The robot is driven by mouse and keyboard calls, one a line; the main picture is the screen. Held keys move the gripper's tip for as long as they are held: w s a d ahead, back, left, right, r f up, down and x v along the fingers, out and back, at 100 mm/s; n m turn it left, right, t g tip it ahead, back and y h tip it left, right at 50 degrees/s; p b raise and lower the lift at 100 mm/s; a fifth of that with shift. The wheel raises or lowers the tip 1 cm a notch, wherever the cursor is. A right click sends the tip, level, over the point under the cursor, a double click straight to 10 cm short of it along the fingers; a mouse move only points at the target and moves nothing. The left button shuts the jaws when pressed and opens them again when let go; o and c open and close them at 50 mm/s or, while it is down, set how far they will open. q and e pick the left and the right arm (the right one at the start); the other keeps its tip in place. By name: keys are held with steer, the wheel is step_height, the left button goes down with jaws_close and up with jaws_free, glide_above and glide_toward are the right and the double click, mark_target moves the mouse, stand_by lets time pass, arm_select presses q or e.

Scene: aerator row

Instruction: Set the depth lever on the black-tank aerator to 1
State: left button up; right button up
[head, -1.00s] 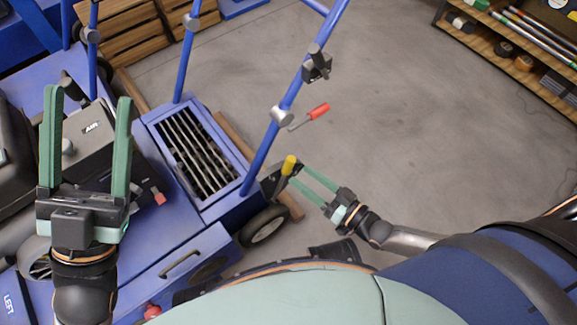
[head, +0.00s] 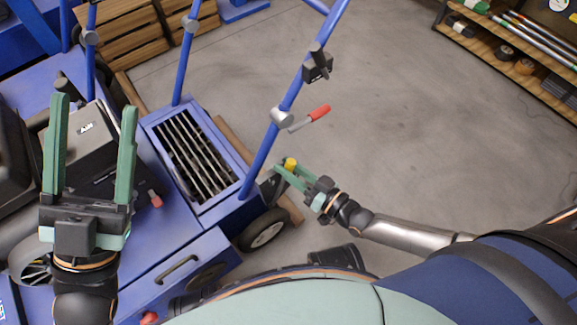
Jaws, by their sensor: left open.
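The aerator is a blue machine (head: 185,250) at the left of the head view. A black tank-like body (head: 14,145) is cut by the left edge. A lever with a yellow grip (head: 291,163) stands at its rear corner above the wheel; no scale numbers are readable. My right gripper (head: 286,170) is at this lever, with its green fingers around or just beside the yellow grip; whether they press on it I cannot tell. My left gripper (head: 95,108) is open and empty above the machine's deck.
A blue handle tube (head: 272,130) rises close to the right gripper and carries a red-gripped lever (head: 319,112). A black wheel (head: 266,230) sits below. Wooden crates (head: 118,40) stand behind. A shelf (head: 515,55) is at the upper right. The floor between is clear.

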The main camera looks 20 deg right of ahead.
jaws_close()
stand_by(0.9)
